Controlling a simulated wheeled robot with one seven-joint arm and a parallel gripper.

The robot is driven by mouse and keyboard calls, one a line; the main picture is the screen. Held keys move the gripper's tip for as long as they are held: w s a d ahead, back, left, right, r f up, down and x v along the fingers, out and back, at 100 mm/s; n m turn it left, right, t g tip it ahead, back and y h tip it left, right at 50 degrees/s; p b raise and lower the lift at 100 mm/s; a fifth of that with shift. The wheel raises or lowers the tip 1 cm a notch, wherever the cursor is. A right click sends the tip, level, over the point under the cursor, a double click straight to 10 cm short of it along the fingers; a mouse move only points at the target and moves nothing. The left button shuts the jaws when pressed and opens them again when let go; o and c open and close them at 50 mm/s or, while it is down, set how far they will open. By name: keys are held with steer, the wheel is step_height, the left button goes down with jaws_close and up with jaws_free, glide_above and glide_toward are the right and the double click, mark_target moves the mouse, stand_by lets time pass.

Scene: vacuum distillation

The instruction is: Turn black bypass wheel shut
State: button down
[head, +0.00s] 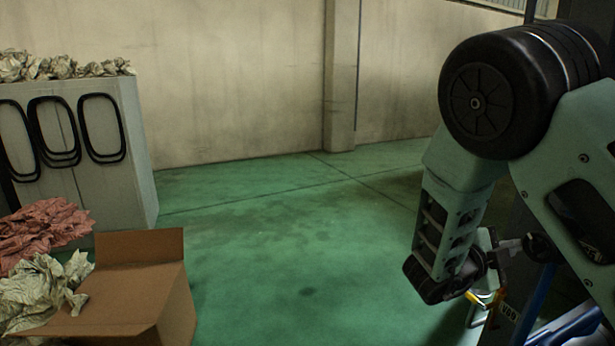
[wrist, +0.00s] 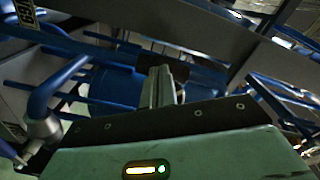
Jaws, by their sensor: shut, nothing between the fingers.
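My gripper (wrist: 160,82) shows in the wrist view as narrow grey fingers shut together, with nothing seen between them. A dark block sits by their tips; I cannot tell whether they touch it. In the head view my arm reaches down at the right, and the fingers are not clearly seen. A small round black part (head: 541,247) on a grey stem shows right of my wrist there. It may be the black bypass wheel, but I cannot tell for sure. No wheel can be made out in the wrist view.
Blue pipes (wrist: 62,85) and a blue drum-like body (wrist: 112,88) crowd around my gripper. A grey beam crosses above. In the head view, an open cardboard box (head: 130,290) and a grey cabinet (head: 140,150) stand left. The green floor (head: 290,240) between is clear.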

steer(key=shift+w+r+p, duration=0.2)
steer(key=shift+r+p, duration=0.3)
steer(key=shift+r, duration=0.1)
steer(key=shift+r, duration=0.1)
steer(key=shift+w+a, duration=0.1)
steer(key=shift+w, duration=0.05)
steer(key=v, duration=0.6)
steer(key=shift+w+p, duration=0.25)
steer(key=shift+p, duration=0.15)
steer(key=shift+s+a+p, duration=0.15)
steer(key=shift+p, duration=0.65)
